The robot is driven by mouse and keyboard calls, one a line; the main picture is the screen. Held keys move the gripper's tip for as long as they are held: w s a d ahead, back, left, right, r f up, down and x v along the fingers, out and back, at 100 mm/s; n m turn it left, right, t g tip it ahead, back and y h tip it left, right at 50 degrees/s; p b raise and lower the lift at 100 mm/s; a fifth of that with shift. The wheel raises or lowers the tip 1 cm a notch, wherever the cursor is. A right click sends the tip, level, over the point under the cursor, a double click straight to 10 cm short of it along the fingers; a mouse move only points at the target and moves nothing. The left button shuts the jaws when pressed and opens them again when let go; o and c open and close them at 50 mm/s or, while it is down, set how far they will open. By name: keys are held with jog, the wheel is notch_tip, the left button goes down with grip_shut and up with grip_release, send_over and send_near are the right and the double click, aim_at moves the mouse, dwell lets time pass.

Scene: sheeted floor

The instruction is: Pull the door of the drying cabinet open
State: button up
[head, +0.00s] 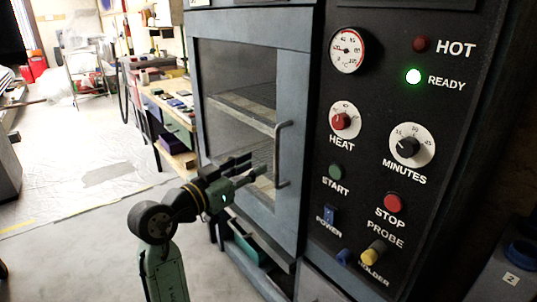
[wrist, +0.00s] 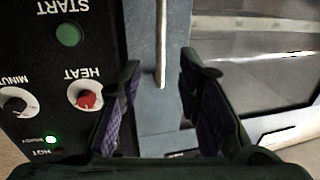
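In the wrist view, turned upside down, the handle (wrist: 161,45) lies between and beyond the two open fingers of the gripper (wrist: 160,75). The fingers do not appear to touch it.
The black control panel (head: 395,130) right of the door has dials, buttons and a protruding yellow probe knob (head: 375,252). The green READY light (head: 413,76) is lit. A workbench (head: 165,115) stands left of the cabinet. Floor at the left (head: 75,215) is mostly clear.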

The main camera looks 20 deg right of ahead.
aim_at(275, 152)
jog(key=p+x, duration=0.2)
jog(key=x, duration=0.7)
jog(key=shift+w+d+p, duration=0.25)
jog(key=shift+d+p, duration=0.1)
jog(key=shift+p, duration=0.05)
jog(key=shift+c, duration=0.5)
grip_shut()
